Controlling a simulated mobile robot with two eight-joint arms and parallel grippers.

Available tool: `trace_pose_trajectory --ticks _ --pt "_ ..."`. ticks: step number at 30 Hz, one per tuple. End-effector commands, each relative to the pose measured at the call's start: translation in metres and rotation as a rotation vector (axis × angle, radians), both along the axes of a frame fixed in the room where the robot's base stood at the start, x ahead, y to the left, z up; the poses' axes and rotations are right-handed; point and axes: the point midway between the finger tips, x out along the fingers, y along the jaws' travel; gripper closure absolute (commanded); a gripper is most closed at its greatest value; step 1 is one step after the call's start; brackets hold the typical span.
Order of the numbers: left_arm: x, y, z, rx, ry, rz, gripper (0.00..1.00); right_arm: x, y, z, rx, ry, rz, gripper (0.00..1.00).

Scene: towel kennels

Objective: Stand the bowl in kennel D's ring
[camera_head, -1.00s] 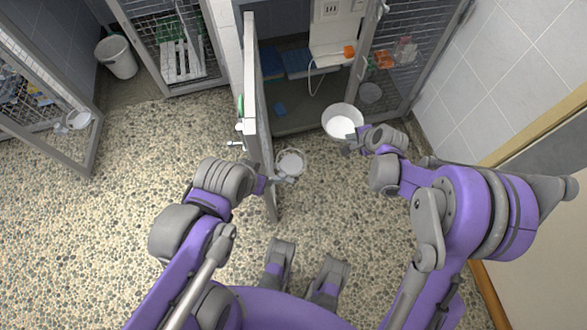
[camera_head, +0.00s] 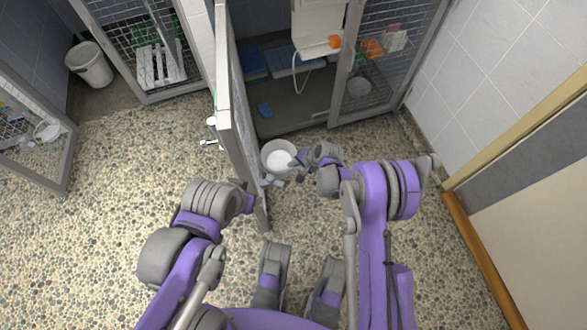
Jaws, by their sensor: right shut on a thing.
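The white bowl (camera_head: 279,154) is upright beside the inner face of the open kennel door (camera_head: 238,130). My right gripper (camera_head: 298,158) is shut on its right rim. A ring on that door, seen a second ago, is now covered by the bowl; grey bracket parts (camera_head: 270,181) show just below it. I cannot tell whether the bowl rests in the ring or hangs just above it. My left gripper (camera_head: 250,200) is at the door's near edge, on its left side. Its fingers are too small and partly hidden to tell their state.
A grey bowl (camera_head: 359,86) sits behind the mesh panel. A bin (camera_head: 90,64) stands at the left. The pebbled floor is clear left of the door.

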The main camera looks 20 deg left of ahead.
Motion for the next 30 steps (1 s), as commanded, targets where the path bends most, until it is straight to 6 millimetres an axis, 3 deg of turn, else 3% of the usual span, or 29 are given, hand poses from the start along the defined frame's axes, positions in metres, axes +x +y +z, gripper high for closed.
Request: trace_pose_trajectory --ticks 8,20,21,25,30 --pt "0.001 0.0 -0.01 0.0 0.003 0.0 0.5 0.0 0.0 -0.035 0.001 -0.001 -0.001 1.0" --pt "0.002 0.0 -0.014 0.0 0.004 0.0 0.5 0.0 0.0 -0.04 0.0 0.0 -0.001 1.0" --pt "0.002 0.0 -0.013 0.0 0.004 0.0 0.5 0.0 0.0 -0.039 0.0 0.0 -0.001 0.85" --pt "0.002 0.0 -0.013 0.0 0.004 0.0 0.5 0.0 0.0 -0.038 0.0 0.0 -0.001 0.62" --pt "0.002 0.0 -0.013 0.0 0.004 0.0 0.5 0.0 0.0 -0.038 0.0 0.0 -0.001 0.62"
